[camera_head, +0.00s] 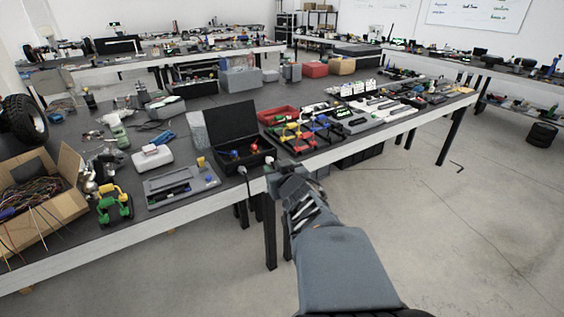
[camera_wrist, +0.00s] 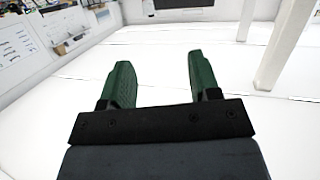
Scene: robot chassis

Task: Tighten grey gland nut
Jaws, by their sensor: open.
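My gripper (camera_wrist: 163,82) is open and empty in the wrist view, with two green fingers apart and pale floor beyond them. In the head view my gripper (camera_head: 272,174) is at the end of my arm, near the table's front edge by the open black case. I cannot make out a grey gland nut in either view. The worktable (camera_head: 226,186) holds many small parts, too small to tell apart.
An open black case (camera_head: 231,124) with red and blue pieces stands near the front edge. A red tray (camera_head: 279,114) and a frame with yellow and red parts stand right of it. A cardboard box (camera_head: 66,160) of wires is at the left.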

